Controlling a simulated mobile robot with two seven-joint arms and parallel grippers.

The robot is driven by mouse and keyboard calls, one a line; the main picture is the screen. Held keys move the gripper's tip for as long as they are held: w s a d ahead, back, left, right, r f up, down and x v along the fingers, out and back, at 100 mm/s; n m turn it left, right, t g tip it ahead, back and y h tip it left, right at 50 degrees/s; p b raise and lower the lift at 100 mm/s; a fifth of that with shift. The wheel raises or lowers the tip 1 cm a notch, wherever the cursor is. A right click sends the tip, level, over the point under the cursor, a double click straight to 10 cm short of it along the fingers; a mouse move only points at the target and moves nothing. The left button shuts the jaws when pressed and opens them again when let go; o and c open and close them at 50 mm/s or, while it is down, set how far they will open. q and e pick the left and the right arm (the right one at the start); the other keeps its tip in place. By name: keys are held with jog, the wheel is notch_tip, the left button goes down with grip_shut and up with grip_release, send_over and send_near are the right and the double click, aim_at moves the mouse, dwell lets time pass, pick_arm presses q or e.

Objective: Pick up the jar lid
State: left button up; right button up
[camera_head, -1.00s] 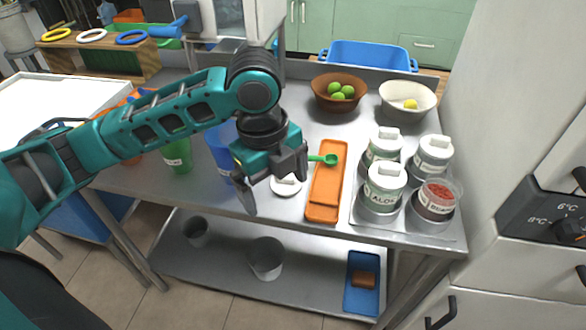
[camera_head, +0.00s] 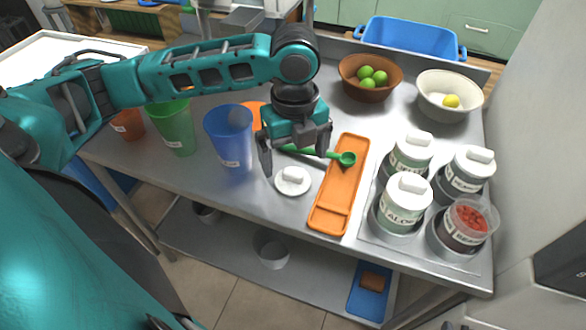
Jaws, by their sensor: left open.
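The jar lid (camera_head: 292,181) is a small white disc with a raised block handle. It lies flat on the steel table (camera_head: 262,205), left of the orange tray (camera_head: 337,195). My left gripper (camera_head: 296,162) is open and points down, just above and behind the lid, with one finger to each side. It does not appear to hold anything. An open jar with red contents (camera_head: 468,220) stands at the front right of a group of jars; the other jars, such as the front-left one (camera_head: 405,203), wear white lids. My right gripper is not in view.
A green spoon (camera_head: 347,159) lies across the orange tray, close to my gripper. A blue cup (camera_head: 230,140) and green cup (camera_head: 174,128) stand to the left. A bowl of limes (camera_head: 371,82) and a white bowl (camera_head: 446,96) are behind.

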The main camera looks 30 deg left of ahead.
aim_at(292, 171)
pick_arm(q)
notch_tip(292, 171, down, 5)
jog(key=shift+s+a+f+b, duration=0.1)
jog(key=shift+a+b, duration=0.05)
jog(key=shift+b, duration=0.55)
jog(key=c, duration=1.1)
